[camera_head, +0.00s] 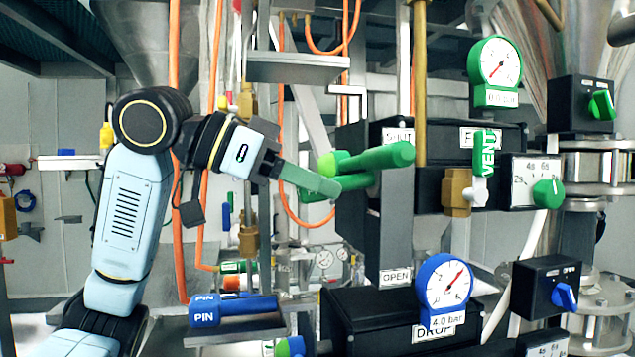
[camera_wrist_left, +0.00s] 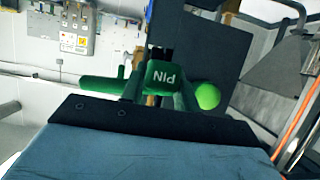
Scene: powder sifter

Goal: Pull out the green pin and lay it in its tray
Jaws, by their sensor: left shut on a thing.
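The green pin (camera_wrist_left: 162,74) shows in the left wrist view as a green block lettered PIN, upside down, between my fingers. My left gripper (camera_head: 330,187) reaches in from the left and is shut on it. In the head view the fingers and a thick green bar (camera_head: 385,157) with a lime end crowd the pin, and I cannot make out its full outline. The gripper is beside the dark box that carries this bar. I cannot tell how far the pin sits in its hole. My right gripper is not in view.
A blue pin (camera_head: 235,308) lies on a grey tray (camera_head: 225,336) at lower left. A bare grey shelf-like tray (camera_head: 298,68) is above my gripper. Dark boxes with gauges and knobs fill the right side. Orange hoses (camera_head: 178,230) hang near my arm.

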